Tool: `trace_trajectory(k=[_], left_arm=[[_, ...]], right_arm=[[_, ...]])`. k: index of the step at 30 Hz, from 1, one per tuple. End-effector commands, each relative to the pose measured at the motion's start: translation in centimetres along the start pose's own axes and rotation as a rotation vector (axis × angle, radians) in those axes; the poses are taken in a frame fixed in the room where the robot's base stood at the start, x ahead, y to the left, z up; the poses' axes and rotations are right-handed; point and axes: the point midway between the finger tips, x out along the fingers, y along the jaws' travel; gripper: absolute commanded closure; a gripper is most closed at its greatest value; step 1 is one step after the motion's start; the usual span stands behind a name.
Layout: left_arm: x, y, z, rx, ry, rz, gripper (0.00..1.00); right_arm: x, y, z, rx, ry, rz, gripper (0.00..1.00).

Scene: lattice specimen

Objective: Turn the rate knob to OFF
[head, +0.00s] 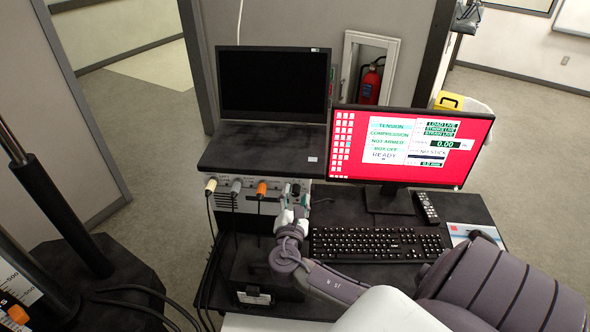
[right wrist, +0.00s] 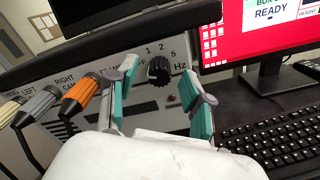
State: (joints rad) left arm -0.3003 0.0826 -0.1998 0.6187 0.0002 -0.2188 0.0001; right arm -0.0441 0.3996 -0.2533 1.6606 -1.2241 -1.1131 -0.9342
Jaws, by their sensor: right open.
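The rate knob (right wrist: 158,71) is a black ribbed dial on the pale front panel of a box, with 1, 2, 5 and Hz printed around it. An OFF label at its upper left is partly hidden by a finger. I cannot clearly read its pointer. My right gripper (right wrist: 160,82) is open in the right wrist view, its teal-padded fingers on either side of the knob with visible gaps. In the head view the right gripper (head: 292,197) is at the box's front panel, and the knob cannot be made out there.
Grey and orange cable plugs (right wrist: 82,95) stick out of the panel left of the gripper. A black keyboard (head: 375,243) and a red-screened monitor (head: 345,125) stand to the right. A dark monitor (head: 273,82) stands on the box (head: 240,150).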

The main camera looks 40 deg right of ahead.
Motion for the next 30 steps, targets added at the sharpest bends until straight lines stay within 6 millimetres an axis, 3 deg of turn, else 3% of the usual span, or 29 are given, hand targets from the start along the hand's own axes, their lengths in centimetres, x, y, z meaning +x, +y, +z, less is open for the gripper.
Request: trace_trajectory(k=[5,18,24,30], left_arm=[[0.0,0.1,0.0,0.000,0.000,0.001,1.00],[0.0,0.2,-0.1,-0.001,0.001,0.002,1.00],[0.0,0.2,-0.1,-0.001,0.001,0.002,1.00],[0.0,0.2,-0.1,0.000,0.001,0.002,1.00]], right_arm=[[-1.9,-0.1,-0.1,0.001,0.004,-0.001,0.49],[-10.5,-0.1,-0.1,0.000,0.004,-0.002,0.49],[-11.9,0.0,-0.1,0.000,0.002,-0.001,0.49],[-12.0,0.0,-0.1,0.000,0.002,-0.001,0.49]])
